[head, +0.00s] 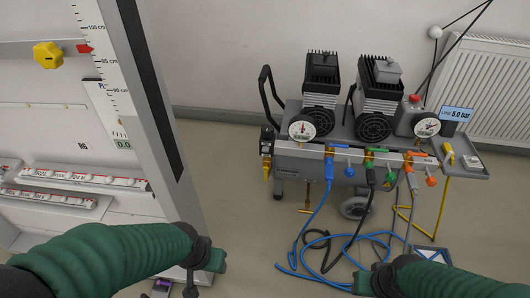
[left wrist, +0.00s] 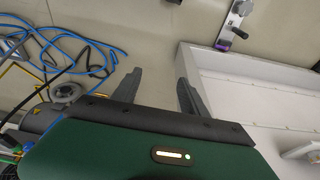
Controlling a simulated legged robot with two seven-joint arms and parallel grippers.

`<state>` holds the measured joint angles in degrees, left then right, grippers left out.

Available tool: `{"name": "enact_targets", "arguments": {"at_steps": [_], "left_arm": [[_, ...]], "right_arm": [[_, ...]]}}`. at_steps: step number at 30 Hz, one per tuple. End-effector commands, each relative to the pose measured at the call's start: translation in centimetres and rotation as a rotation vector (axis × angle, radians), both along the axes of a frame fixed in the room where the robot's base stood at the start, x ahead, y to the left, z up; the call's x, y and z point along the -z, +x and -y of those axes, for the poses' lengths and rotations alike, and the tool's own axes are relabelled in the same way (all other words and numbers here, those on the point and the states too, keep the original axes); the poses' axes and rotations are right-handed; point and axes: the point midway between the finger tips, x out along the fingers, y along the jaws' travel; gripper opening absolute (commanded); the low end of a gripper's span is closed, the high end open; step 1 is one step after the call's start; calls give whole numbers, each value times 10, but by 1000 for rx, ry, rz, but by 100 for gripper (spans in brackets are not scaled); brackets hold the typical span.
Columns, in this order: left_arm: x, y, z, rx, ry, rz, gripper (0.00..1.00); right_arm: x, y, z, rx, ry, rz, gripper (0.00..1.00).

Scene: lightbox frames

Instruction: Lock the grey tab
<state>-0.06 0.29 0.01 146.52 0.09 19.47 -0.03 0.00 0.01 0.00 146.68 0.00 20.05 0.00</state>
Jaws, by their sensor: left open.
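I cannot single out a grey tab with certainty. A small metal fitting with a purple part (left wrist: 234,22) lies beyond my fingers in the left wrist view.
A wheeled compressor (head: 365,150) with gauges and coloured valves stands by the wall. Blue hoses (head: 318,240) lie looped on the floor. A radiator (head: 490,85) is right. Floor between panel and compressor is clear.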

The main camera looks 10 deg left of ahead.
Motion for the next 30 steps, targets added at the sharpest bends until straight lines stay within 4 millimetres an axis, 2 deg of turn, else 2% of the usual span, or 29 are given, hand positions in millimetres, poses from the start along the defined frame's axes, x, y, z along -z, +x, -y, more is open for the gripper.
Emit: {"name": "enact_targets", "arguments": {"at_steps": [2,5,8,9,11,12,15,18,21,30], "left_arm": [[-6,16,4,5,-4,38,39],[-20,64,14,15,-15,159,26],[-40,132,30,23,-27,350,13],[-49,161,37,25,-30,438,8],[-62,199,47,25,-32,568,0],[-71,222,54,23,-32,654,0],[-91,262,65,15,-23,841,0],[-105,284,73,8,-11,978,0],[-112,293,76,2,-3,1057,0],[-114,296,77,-1,1,1089,0]], "right_arm": [[-8,0,0,0,0,0,36],[-26,0,0,0,0,0,36],[-49,0,0,0,0,0,36],[-59,0,0,0,0,0,36],[-72,0,0,0,0,1,36],[-80,0,0,0,0,1,36],[-96,0,0,0,0,0,36],[-105,0,0,0,0,0,36],[-109,0,0,0,0,0,36],[-107,0,0,0,0,0,36]]}}
